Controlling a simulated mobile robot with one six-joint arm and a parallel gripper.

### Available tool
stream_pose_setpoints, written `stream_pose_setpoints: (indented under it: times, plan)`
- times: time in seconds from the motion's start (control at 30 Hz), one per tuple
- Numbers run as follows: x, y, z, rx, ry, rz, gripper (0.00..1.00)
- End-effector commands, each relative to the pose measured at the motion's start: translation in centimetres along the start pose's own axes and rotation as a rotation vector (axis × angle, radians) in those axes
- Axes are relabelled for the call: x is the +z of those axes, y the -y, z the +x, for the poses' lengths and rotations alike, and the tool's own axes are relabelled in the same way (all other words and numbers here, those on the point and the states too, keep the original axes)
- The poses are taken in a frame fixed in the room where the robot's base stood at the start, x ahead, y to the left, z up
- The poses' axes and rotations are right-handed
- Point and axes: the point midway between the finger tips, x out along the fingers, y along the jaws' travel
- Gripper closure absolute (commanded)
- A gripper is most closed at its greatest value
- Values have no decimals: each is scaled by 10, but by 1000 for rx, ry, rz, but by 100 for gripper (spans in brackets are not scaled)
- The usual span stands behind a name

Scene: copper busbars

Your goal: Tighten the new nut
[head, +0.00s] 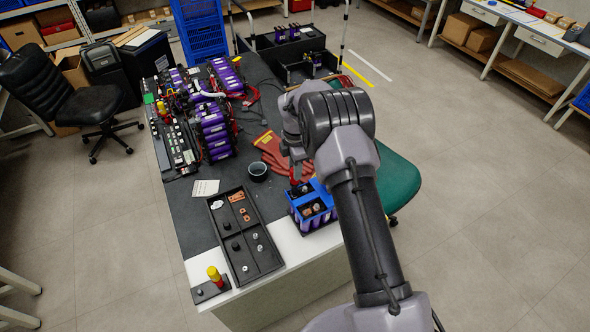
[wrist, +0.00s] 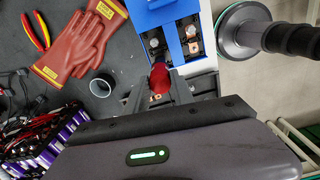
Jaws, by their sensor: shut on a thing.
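The blue battery module (head: 313,224) stands at the table's front right corner. In the wrist view the module (wrist: 145,14) shows metal nuts (wrist: 154,42) and copper busbars (wrist: 195,47) in its top openings. I cannot tell which nut is the new one. My gripper (wrist: 162,84) is shut on a red-handled tool (wrist: 159,76) and holds it at the module's near edge. In the head view the red tool (head: 293,177) is above the module's back left part. The tool's lower end is hidden, so I cannot tell whether it touches a nut.
A black tray (head: 237,243) with busbars and small hardware lies left of the module. A dark cup (head: 258,172) and red gloves (wrist: 83,47) lie nearby.

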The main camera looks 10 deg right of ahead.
Motion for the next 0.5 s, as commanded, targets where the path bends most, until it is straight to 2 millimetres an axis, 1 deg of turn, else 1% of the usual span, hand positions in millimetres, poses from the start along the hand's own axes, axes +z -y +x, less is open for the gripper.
stream_pose_setpoints:
  times: [0.03, 0.1, 0.2, 0.3, 0.5]
  plan:
    - [0, 0, 6, 2, 0, 95, 100]
    - [0, 0, 7, 2, 0, 248, 100]
    - [0, 0, 6, 2, 0, 400, 100]
    - [0, 1, 4, 2, 0, 447, 100]
    - [0, 1, 3, 2, 0, 454, 100]
